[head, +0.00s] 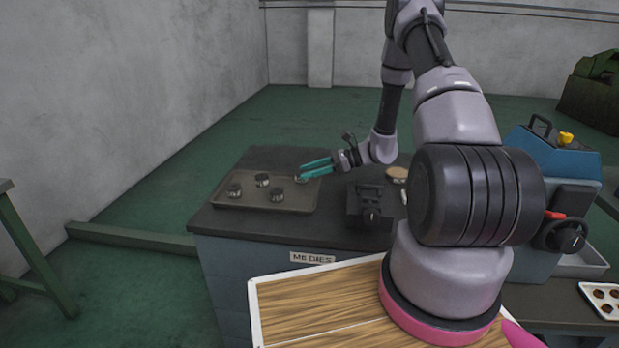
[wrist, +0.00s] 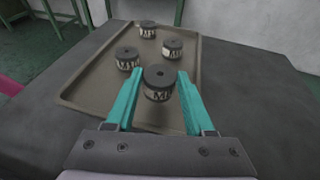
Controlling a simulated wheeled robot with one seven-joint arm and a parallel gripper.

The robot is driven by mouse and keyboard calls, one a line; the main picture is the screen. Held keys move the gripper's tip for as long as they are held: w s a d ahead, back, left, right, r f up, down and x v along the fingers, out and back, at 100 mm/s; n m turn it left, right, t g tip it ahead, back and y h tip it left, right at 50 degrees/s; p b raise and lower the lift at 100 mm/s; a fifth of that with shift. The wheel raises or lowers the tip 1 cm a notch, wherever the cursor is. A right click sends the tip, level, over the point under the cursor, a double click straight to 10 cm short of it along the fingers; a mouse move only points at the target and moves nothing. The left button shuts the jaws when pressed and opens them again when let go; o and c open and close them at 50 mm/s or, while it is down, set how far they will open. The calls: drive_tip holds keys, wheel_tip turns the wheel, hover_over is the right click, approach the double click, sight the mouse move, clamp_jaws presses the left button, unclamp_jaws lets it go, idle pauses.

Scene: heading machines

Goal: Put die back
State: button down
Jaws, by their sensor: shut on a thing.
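My gripper (head: 317,168) reaches over the right part of a shallow brown tray (head: 238,203) on the dark bench. Its two teal fingers show in the wrist view (wrist: 160,92), shut on a dark, round die (wrist: 159,78) with a pale label and a hole in its top. In the head view this die is partly hidden by the fingers. The wrist view shows it over or in the near end of the tray (wrist: 72,98); I cannot tell whether it touches the tray floor. Three similar dies stand upright farther in: one left (wrist: 127,58), one right (wrist: 172,49), one at the far end (wrist: 147,29).
The bench front carries a label reading "M6 DIES" (head: 312,258). A dark fixture (head: 369,203) and a tan round object (head: 397,173) stand right of the tray. A blue machine (head: 560,150) stands farther right. The bench top between tray and fixture is bare.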

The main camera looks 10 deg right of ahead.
drive_tip(key=shift+f, duration=1)
drive_tip(key=shift+f, duration=0.2)
drive_tip(key=shift+c, duration=1.4)
unclamp_jaws()
